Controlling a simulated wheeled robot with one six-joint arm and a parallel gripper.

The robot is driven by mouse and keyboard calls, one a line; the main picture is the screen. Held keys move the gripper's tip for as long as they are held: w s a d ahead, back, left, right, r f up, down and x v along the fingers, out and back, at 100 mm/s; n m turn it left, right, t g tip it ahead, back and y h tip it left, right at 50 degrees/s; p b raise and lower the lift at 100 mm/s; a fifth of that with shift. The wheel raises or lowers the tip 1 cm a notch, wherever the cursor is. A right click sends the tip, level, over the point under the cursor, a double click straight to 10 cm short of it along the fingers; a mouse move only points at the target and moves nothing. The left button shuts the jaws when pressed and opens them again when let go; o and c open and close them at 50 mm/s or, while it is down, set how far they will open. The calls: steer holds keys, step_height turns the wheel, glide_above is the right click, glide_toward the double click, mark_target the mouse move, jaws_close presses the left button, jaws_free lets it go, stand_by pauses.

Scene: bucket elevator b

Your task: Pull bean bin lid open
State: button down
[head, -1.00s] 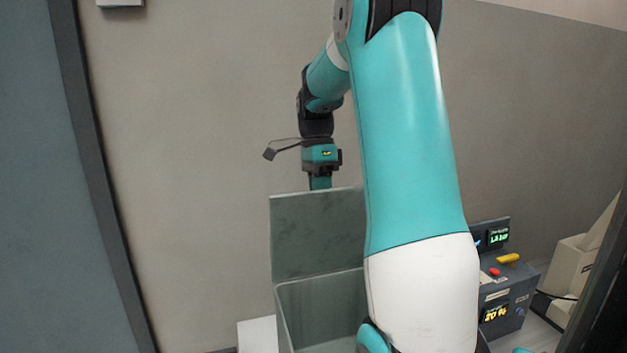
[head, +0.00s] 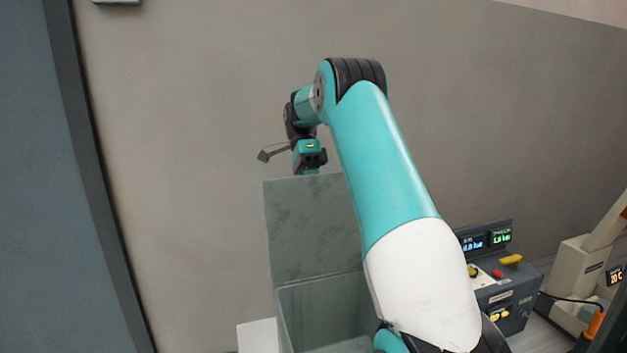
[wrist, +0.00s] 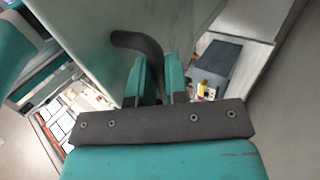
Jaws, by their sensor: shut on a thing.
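The bean bin (head: 293,318) is a grey-green box with an open top in the lower middle of the head view. Its lid (head: 312,232) stands raised at the back, close to upright. My gripper (head: 308,172) is at the lid's top edge, and its fingertips are partly hidden there. In the wrist view my gripper (wrist: 160,78) has its teal fingers close together on the dark curved lid handle (wrist: 138,41), beside the flat lid panel (wrist: 95,22). My arm hides the bin's right side.
A control box (head: 500,285) with small screens, a red button and a yellow handle stands to the right of the bin. A beige machine (head: 572,272) is farther right. A plain wall (head: 190,150) is behind the bin. A white block (head: 257,336) sits at the bin's left.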

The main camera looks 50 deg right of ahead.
steer(key=shift+f, duration=0.1)
steer(key=c, duration=1.1)
jaws_free()
